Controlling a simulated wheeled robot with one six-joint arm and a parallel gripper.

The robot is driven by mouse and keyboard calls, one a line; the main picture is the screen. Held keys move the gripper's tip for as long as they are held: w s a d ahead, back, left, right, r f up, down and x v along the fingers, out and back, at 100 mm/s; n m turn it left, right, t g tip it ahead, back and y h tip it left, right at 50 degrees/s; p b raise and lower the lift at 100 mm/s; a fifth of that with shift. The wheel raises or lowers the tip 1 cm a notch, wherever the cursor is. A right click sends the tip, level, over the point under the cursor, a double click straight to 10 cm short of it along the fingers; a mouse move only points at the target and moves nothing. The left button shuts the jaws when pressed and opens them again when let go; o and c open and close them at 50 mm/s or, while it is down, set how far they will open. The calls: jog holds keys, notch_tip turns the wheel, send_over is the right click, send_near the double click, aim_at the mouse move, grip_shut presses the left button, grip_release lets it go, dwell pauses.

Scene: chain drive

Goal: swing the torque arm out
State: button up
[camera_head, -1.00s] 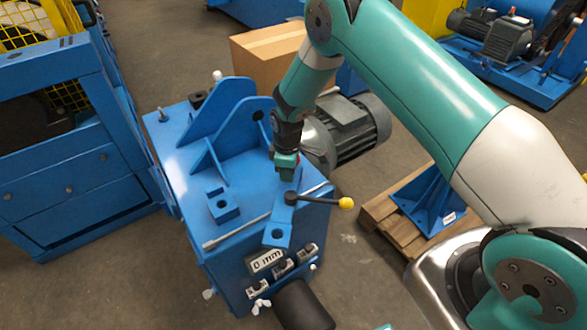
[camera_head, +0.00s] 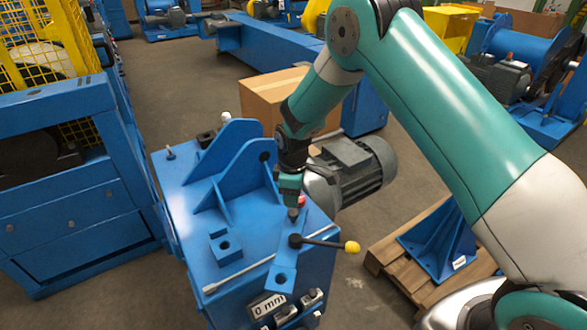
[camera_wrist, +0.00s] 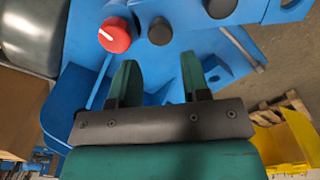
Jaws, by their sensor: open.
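The torque arm appears to be the flat blue bar (camera_head: 284,272) with a hole at its near end, lying on the blue machine's top. A black lever (camera_head: 322,243) with a yellow knob (camera_head: 352,247) crosses over it. My gripper (camera_head: 293,212) points down just behind the lever hub, beside a red knob (camera_head: 302,200). In the wrist view my gripper (camera_wrist: 160,80) is open, with nothing between its fingers. The red knob (camera_wrist: 115,35) and a black round knob (camera_wrist: 160,31) lie beyond the fingertips. I cannot tell whether the fingers touch anything.
Upright blue bracket plates (camera_head: 238,165) stand left of my gripper. A grey motor (camera_head: 348,168) is at right. A steel rod (camera_head: 235,274) lies along the top. A small display (camera_head: 268,305) reads 0 mm. A pallet (camera_head: 400,262) sits on the floor at right.

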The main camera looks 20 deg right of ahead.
notch_tip(320, 180, up, 10)
jog(key=shift+r+b, duration=0.2)
jog(key=shift+b, duration=0.15)
jog(key=s+a+r+m+y, duration=0.2)
jog(key=s+a+r, duration=0.1)
jog(key=s+r, duration=0.9)
jog(key=s+r+m+y, duration=0.1)
jog(key=s+r, duration=0.1)
jog(key=s, duration=0.7)
jog(key=s+a+r+m+y+p, duration=0.1)
jog(key=s+r+m, duration=0.1)
jog(key=s, duration=0.8)
jog(key=shift+s+r, duration=0.15)
jog(key=shift+r, duration=0.55)
dwell(0.5)
